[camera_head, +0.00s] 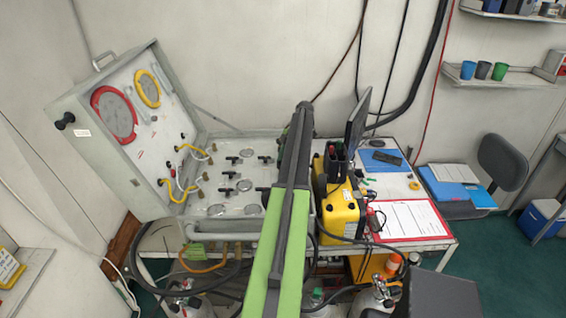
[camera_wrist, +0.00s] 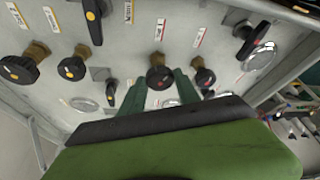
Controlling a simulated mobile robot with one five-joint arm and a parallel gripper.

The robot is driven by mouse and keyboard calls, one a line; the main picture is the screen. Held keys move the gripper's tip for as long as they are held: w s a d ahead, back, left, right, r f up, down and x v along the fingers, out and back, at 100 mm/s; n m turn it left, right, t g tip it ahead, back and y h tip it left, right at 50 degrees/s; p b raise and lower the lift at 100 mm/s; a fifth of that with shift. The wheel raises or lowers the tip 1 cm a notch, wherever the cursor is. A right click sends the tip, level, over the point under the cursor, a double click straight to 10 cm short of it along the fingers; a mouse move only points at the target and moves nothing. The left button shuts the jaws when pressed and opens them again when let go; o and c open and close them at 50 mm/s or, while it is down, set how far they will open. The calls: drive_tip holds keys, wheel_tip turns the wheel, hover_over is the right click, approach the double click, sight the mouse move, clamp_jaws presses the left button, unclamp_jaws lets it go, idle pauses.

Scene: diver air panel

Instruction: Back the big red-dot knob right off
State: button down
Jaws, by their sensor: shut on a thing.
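In the wrist view a big round black knob (camera_wrist: 160,78) with a small red dot sits on a brass stem on the pale panel (camera_wrist: 125,70). My gripper (camera_wrist: 161,84) has its two green fingers on either side of this knob, shut on it. A smaller black knob (camera_wrist: 205,77) with a red dot stands just right of the right finger. In the head view my arm covers the right part of the panel case (camera_head: 238,205), and the gripper and the held knob are hidden there.
Yellow-dot knobs (camera_wrist: 72,68) and a yellow-dot lever handle (camera_wrist: 91,18) stand to the left in the wrist view. Another black lever (camera_wrist: 251,35) and a gauge are at right. In the head view a yellow box (camera_head: 342,211) stands right of my arm, near a red-edged clipboard (camera_head: 408,219).

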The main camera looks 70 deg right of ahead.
drive_tip(key=shift+s, duration=0.1)
drive_tip(key=c, duration=0.9)
unclamp_jaws()
drive_tip(key=r+p, duration=0.5)
drive_tip(key=shift+s+r+p, duration=0.3)
drive_tip(key=shift+r, duration=0.05)
drive_tip(key=s+r+p, duration=0.1)
drive_tip(key=s, duration=0.2)
drive_tip(key=s+a+r+p, duration=0.1)
drive_tip(key=s+r+p, duration=0.1)
drive_tip(key=s, duration=0.2)
drive_tip(key=s+a+r+p, duration=0.1)
drive_tip(key=s+r+p, duration=0.1)
drive_tip(key=s, duration=0.2)
drive_tip(key=shift+r, duration=0.15)
drive_tip(key=shift+w, duration=0.1)
